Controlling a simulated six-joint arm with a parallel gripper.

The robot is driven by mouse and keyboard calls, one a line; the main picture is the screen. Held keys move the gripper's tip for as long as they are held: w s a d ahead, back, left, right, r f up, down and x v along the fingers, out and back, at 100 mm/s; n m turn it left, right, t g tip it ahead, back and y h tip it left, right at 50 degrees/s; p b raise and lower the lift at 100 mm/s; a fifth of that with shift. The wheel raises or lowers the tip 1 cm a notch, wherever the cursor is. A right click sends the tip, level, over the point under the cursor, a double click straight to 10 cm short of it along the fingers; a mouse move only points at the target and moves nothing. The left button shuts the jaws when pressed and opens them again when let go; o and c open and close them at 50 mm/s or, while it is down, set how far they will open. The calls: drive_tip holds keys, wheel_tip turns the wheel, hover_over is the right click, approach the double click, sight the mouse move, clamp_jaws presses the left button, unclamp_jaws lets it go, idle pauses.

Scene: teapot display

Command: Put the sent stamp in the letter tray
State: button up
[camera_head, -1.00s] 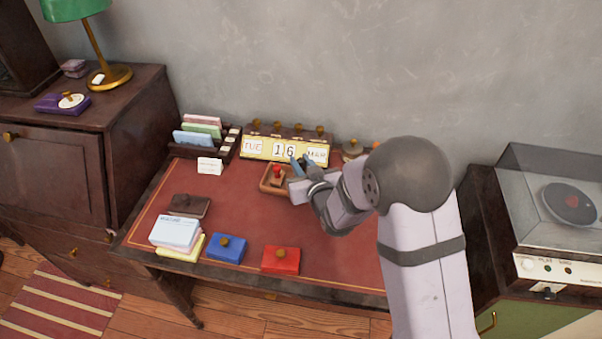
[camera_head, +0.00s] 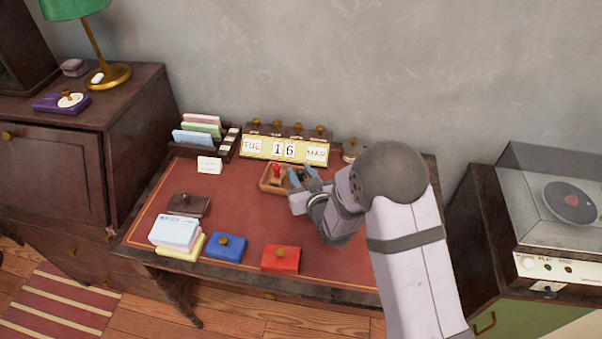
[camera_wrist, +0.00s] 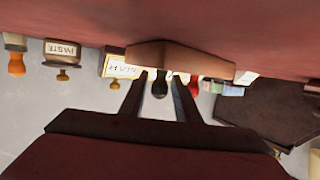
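A small wooden stamp tray (camera_head: 265,188) sits on the red desk top, and a red-handled stamp (camera_head: 277,172) stands in it. My gripper (camera_head: 303,174) is low at the tray's right side with its fingers apart. The wrist view is upside down. There my gripper (camera_wrist: 162,78) has one finger on each side of a dark round handle (camera_wrist: 160,88), with gaps showing. The red handle (camera_wrist: 195,84) is just right of the fingers. I cannot read which stamp is the sent one. A rack with coloured letters (camera_head: 200,133) stands at the desk's back left.
A calendar block (camera_head: 285,149) stands behind the tray. A small white card (camera_head: 209,165), a brown wallet-like item (camera_head: 189,205), stacked cards (camera_head: 176,233), a blue box (camera_head: 226,248) and a red box (camera_head: 281,260) lie on the desk. The desk's centre is largely clear.

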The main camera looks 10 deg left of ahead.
drive_tip(key=shift+o, duration=0.2)
drive_tip(key=shift+r, duration=0.15)
drive_tip(key=shift+s+r, duration=0.1)
drive_tip(key=v, duration=1.2)
drive_tip(key=shift+d, duration=0.15)
drive_tip(key=shift+w+d, duration=0.2)
drive_tip(key=d+g+h+p, duration=0.1)
drive_tip(key=d, duration=0.1)
drive_tip(key=d+m+g+h+p, duration=0.1)
drive_tip(key=d, duration=0.1)
drive_tip(key=d+h+p, duration=0.1)
drive_tip(key=d, duration=0.1)
drive_tip(key=shift+s+d+r+g, duration=0.2)
drive_tip(key=shift+s+d+g, duration=0.1)
drive_tip(key=shift+g, duration=0.1)
drive_tip(key=s+d+r+m+g+h+p, duration=0.2)
drive_tip(key=s+d+r+g+p, duration=0.1)
drive_tip(key=s+d, duration=0.4)
drive_tip(key=s+d+r+m+g+h+p, duration=0.1)
drive_tip(key=s+d+r+m+g+p, duration=0.1)
drive_tip(key=s+d+r+g+p, duration=0.2)
drive_tip(key=s+d+r+g, duration=0.1)
drive_tip(key=s+d+g, duration=0.2)
drive_tip(key=s, duration=0.5)
drive_tip(key=shift+s+m+h, duration=0.3)
drive_tip(key=shift+s+h, duration=0.1)
